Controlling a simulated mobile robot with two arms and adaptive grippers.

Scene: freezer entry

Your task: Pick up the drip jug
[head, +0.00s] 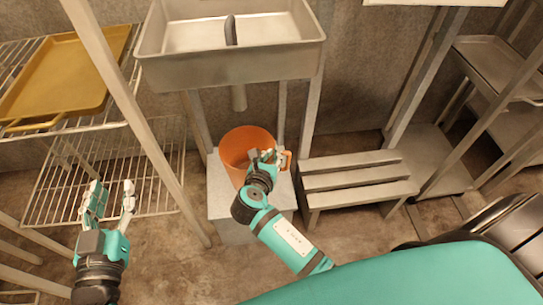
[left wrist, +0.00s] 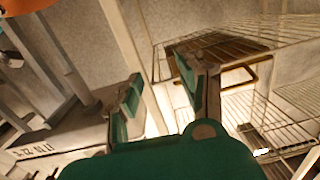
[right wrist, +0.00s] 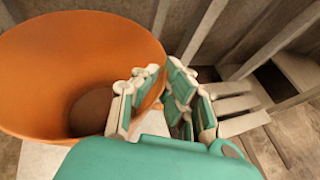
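The drip jug (head: 247,139) is an orange, open-topped vessel with a handle (head: 287,160) on its right side. It stands upright under the sink's drain. In the right wrist view, the jug (right wrist: 40,70) fills the left side and looks empty inside. My right gripper (head: 267,155) is at the jug's handle side, with its fingers (right wrist: 162,70) on either side of an orange part. The fingers hide much of the handle, and a firm grip cannot be made out. My left gripper (head: 110,187) is open and empty, in front of the wire shelving, away from the jug.
The metal sink (head: 230,68) and its drain pipe (head: 239,98) are above the jug, which stands on a pale block (head: 232,222). A slatted step (head: 355,180) stands to the right. Wire shelving (head: 135,165) with a yellow tray (head: 65,75) is at left, beside a slanting post.

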